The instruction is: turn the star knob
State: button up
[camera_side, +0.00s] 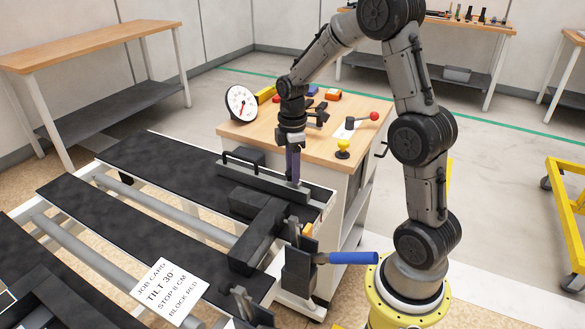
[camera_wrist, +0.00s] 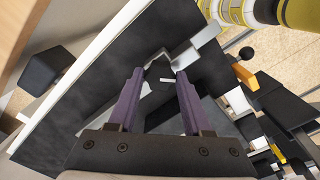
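My gripper (camera_side: 293,181) points down at the near end of the black fence on the bench, with its purple fingers low over it. In the wrist view, the two fingers of my gripper (camera_wrist: 158,76) are apart. A dark, angular shape (camera_wrist: 158,71), possibly the star knob, shows between and beyond the fingertips. Its outline blends into the black surface, so I cannot tell whether the fingers touch it. In the side view I cannot make out the star knob; the fingers and fence may hide it.
A blue-handled lever (camera_side: 354,258) sticks out in front of the black clamp (camera_side: 299,270). A job card (camera_side: 170,291) lies on the black slats. Behind, a wooden-topped cabinet (camera_side: 262,128) carries a dial (camera_side: 241,103), a red-knobbed lever (camera_side: 374,116) and a yellow knob (camera_side: 343,144).

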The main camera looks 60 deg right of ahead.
grip_shut()
jog(key=shift+m, duration=0.3)
jog(key=m, duration=1)
jog(key=shift+r+m, duration=0.1)
jog(key=shift+m, duration=0.3)
jog(key=m, duration=0.3)
jog(key=shift+m, duration=0.4)
jog(key=m, duration=0.3)
jog(key=shift+m, duration=0.3)
jog(key=m, duration=0.6)
jog(key=shift+m, duration=0.3)
